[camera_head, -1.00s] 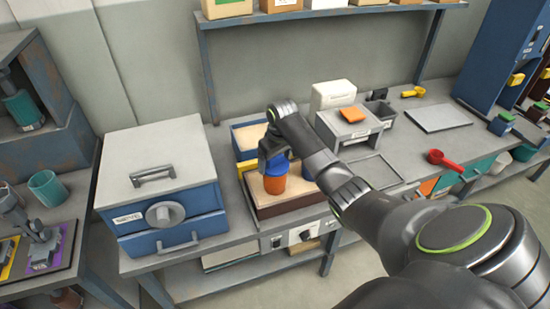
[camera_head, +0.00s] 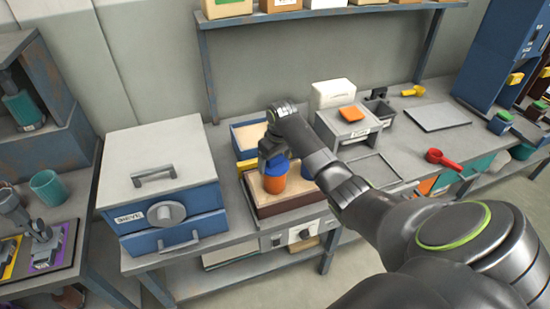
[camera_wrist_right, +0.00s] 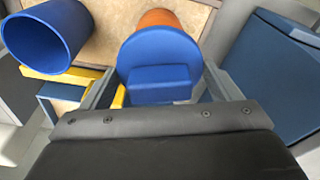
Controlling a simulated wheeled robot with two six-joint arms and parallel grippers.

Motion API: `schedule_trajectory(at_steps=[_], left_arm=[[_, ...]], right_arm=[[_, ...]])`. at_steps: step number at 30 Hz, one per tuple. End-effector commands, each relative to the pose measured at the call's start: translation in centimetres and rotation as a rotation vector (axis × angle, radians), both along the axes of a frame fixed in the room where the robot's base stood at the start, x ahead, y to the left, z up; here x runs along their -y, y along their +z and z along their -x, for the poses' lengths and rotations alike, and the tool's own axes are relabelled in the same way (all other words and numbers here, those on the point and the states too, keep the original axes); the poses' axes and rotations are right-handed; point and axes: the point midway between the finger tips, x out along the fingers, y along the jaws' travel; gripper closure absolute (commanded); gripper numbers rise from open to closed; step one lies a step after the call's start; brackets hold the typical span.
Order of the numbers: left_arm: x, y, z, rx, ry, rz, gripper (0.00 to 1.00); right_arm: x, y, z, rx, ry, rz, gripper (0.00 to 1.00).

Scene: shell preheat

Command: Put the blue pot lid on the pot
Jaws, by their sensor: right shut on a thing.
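The orange pot (camera_head: 275,185) stands upright on the tan top of the brown-sided heater at the bench's middle. The blue lid (camera_wrist_right: 160,52) has a block handle (camera_wrist_right: 159,85). My right gripper (camera_wrist_right: 157,92) is shut on this handle, with one finger on each side. In the head view the blue lid (camera_head: 277,166) shows right above the pot, under my right gripper (camera_head: 272,150). In the right wrist view the pot's orange side (camera_wrist_right: 160,18) shows past the lid's far edge. I cannot tell whether the lid touches the rim. My left gripper is not in view.
A blue cup (camera_wrist_right: 45,35) stands close beside the pot, partly behind my right arm in the head view. A yellow piece (camera_wrist_right: 78,80) lies near it. The blue sieve box (camera_head: 165,195) is to the left. A small stand with an orange block (camera_head: 351,113) is to the right.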

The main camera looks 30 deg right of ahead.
Motion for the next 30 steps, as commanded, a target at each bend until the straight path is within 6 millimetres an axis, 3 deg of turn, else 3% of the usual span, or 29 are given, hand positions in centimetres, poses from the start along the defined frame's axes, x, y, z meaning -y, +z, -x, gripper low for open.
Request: schedule_trajectory(at_steps=[28,29,30], left_arm=[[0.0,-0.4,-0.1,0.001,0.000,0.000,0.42],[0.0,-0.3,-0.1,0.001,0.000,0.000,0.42],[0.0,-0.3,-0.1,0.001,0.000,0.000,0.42]], right_arm=[[0.0,-1.1,0.0,0.000,0.000,0.000,0.39],[0.0,-1.1,0.0,0.000,0.000,0.000,0.13],[0.0,-1.1,0.0,0.000,0.000,0.000,0.07]])
